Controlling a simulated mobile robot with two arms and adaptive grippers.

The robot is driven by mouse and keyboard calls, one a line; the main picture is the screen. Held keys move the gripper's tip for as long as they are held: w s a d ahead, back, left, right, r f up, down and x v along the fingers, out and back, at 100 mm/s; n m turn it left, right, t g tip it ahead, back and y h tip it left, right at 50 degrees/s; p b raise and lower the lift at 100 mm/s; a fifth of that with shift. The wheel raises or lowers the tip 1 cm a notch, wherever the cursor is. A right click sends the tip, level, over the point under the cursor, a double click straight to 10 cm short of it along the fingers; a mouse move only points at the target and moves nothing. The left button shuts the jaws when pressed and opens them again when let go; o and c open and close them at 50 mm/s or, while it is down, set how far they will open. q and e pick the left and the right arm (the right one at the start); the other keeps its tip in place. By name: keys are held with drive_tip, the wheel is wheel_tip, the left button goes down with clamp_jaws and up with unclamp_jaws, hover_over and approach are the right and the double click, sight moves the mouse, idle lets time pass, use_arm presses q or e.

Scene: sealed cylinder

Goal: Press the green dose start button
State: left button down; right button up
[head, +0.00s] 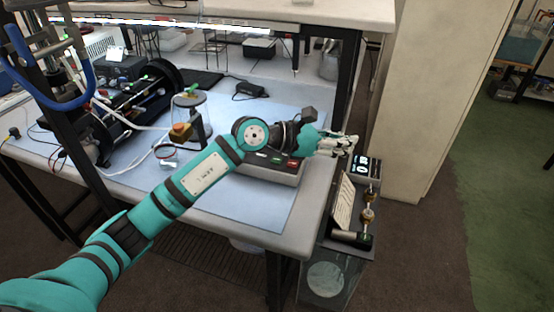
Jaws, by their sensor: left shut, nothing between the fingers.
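My left arm reaches across the table, and my left gripper (348,145) is shut and empty past the table's right edge. It is above and beside a small dark unit with a lit display (366,167). A grey control box (268,174) sits on the table under my left wrist. Its top shows a red button (293,162) and a small greenish patch beside it; I cannot tell whether that patch is the green dose start button. My wrist hides part of this box. My right gripper is out of view.
Brass fittings (368,213) and a white label sheet (343,202) are on the stand below the display. A glass cylinder (190,113) and black apparatus (135,110) with tubes stand left on the blue mat (245,206). A pale cabinet (425,90) stands behind the gripper.

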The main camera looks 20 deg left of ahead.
use_arm(q)
drive_tip(key=w+a+f+m+y, duration=0.1)
drive_tip(key=w+a+y, duration=0.2)
drive_tip(key=a+y, duration=0.2)
drive_tip(key=w+a+f+m+y, duration=0.1)
drive_tip(key=w+a+y, duration=0.2)
drive_tip(key=a, duration=0.8)
drive_tip(key=shift+w+a+f+g+y, duration=0.15)
drive_tip(key=shift+w+a+g+y, duration=0.2)
drive_tip(key=shift+y, duration=0.55)
drive_tip(key=b, duration=0.4)
hover_over(280, 160)
wheel_tip(280, 160, down, 8)
drive_tip(key=shift+r, duration=0.15)
drive_tip(key=shift+f+b, duration=0.55)
